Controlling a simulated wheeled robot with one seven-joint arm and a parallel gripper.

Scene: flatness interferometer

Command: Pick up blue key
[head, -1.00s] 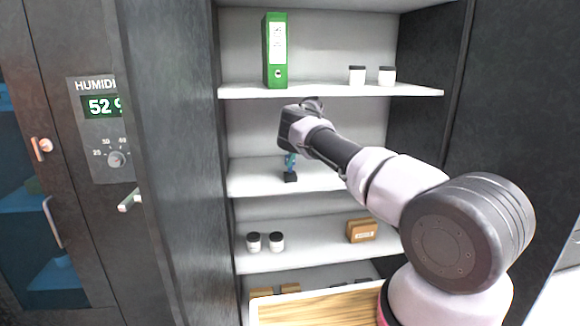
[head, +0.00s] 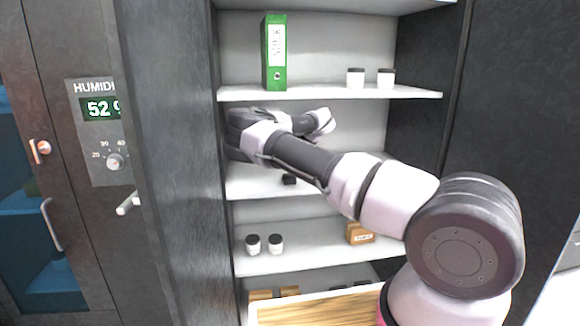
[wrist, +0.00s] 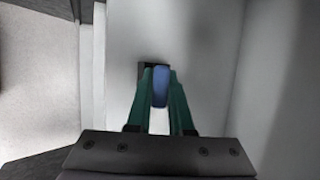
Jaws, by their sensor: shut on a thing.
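The blue key (wrist: 160,88) is between the two green fingers of my gripper (wrist: 159,74) in the wrist view. The gripper is shut on it. A small black block (head: 289,179) sits on the middle shelf (head: 255,187) in the head view. A dark shape behind the fingertips in the wrist view may be this block. In the head view my fingers and the key are hidden, with my wrist at the cabinet's left side above that shelf.
The shelf above holds a green binder (head: 275,52) and two white jars with dark lids (head: 355,78). The shelf below holds two more jars (head: 253,243) and a brown box (head: 360,233). The cabinet's dark left wall (head: 170,160) is close to my wrist.

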